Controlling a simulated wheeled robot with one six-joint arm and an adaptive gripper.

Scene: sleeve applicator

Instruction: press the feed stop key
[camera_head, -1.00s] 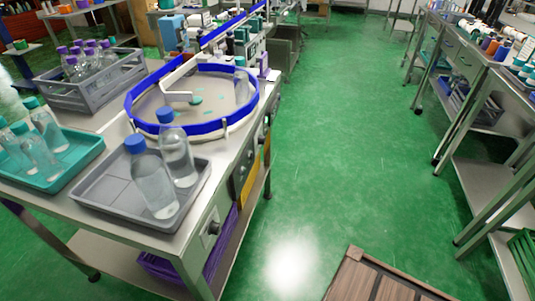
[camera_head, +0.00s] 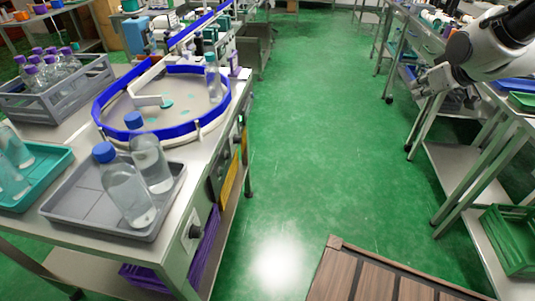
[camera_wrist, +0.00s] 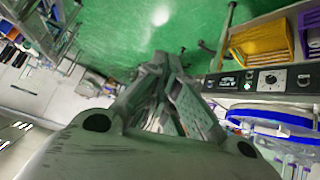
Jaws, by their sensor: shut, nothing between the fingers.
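The feed stop key cannot be made out by its label in either view. A dark control panel (camera_wrist: 285,80) with dials and small controls shows at the right of the wrist view. In the head view, the panel (camera_head: 221,178) is on the front side of the left bench, seen at a steep slant. My gripper (camera_head: 422,86) is at the upper right of the head view, near the right-hand bench and far across the aisle from the panel. It is shut and empty. In the wrist view, my gripper (camera_wrist: 170,62) points toward the green floor.
A round blue-rimmed turntable (camera_head: 205,127) stands on the left bench. Near it are a grey tray (camera_head: 75,207) with two blue-capped bottles, a teal tray (camera_head: 50,178) and a grey crate (camera_head: 30,105). A brown slatted wooden object (camera_head: 370,280) is at the bottom. The green aisle is clear.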

